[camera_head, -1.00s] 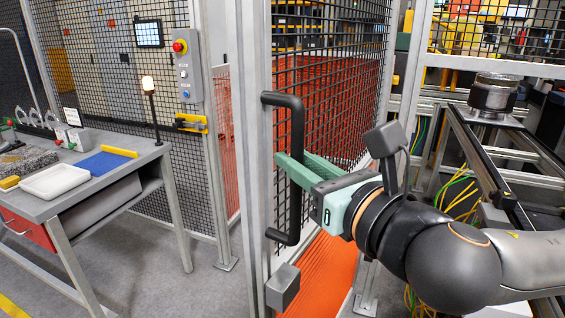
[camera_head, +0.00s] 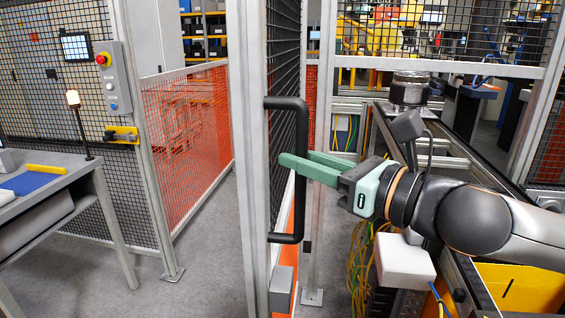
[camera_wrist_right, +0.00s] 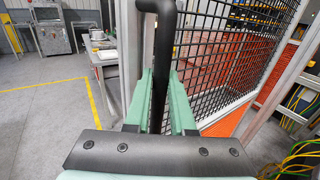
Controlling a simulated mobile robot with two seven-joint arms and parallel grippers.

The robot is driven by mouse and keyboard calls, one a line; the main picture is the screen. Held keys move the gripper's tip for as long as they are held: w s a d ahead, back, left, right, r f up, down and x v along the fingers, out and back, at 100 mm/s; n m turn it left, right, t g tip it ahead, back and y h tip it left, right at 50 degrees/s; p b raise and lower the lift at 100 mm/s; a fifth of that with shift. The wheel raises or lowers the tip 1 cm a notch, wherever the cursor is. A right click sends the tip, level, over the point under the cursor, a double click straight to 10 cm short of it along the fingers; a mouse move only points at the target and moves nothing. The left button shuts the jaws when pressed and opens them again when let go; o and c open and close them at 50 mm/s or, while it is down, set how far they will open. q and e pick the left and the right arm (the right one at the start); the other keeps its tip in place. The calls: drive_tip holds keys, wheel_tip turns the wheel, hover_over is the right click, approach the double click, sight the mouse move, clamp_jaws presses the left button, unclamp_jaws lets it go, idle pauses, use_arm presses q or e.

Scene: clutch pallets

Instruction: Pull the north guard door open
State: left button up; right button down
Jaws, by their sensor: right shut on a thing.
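The north guard door (camera_head: 249,150) is a grey-framed mesh panel, seen nearly edge-on in the head view and standing open from the fixed fence. Its black D-shaped handle (camera_head: 300,205) runs upright on the door's edge. My right gripper (camera_head: 300,166) is shut on the handle around its middle. In the right wrist view, the green fingers (camera_wrist_right: 156,100) lie on either side of the black handle bar (camera_wrist_right: 164,55), with the door's mesh (camera_wrist_right: 230,55) to the right. A grey box (camera_head: 281,289) sits low on the door. My left gripper is not in view.
A workbench (camera_head: 95,165) with a blue mat (camera_head: 30,183) stands at the left. A control box with a red button (camera_head: 115,78) is on the fence post. Orange mesh (camera_head: 185,140) shows through the opening. Rails and cables (camera_head: 360,265) lie at the right. Grey floor between bench and door is clear.

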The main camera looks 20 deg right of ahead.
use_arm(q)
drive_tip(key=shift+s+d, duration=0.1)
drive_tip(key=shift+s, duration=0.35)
use_arm(e)
drive_tip(key=shift+s+d+r, duration=0.1)
drive_tip(key=shift+s+d, duration=0.05)
drive_tip(key=shift+d, duration=0.4)
drive_tip(key=shift+s+d+r, duration=0.1)
drive_tip(key=shift+d, duration=0.45)
drive_tip(key=c, duration=0.8)
unclamp_jaws()
drive_tip(key=shift+w+f, duration=0.1)
drive_tip(key=shift+f, duration=0.05)
drive_tip(key=shift+o, duration=0.2)
drive_tip(key=shift+a, duration=0.15)
use_arm(q)
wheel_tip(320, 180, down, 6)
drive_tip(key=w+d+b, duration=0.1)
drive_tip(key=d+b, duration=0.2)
drive_tip(key=b, duration=0.5)
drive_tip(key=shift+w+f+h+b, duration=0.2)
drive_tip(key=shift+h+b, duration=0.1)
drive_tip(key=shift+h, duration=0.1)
use_arm(e)
drive_tip(key=v, duration=1.2)
drive_tip(key=shift+s, duration=0.3)
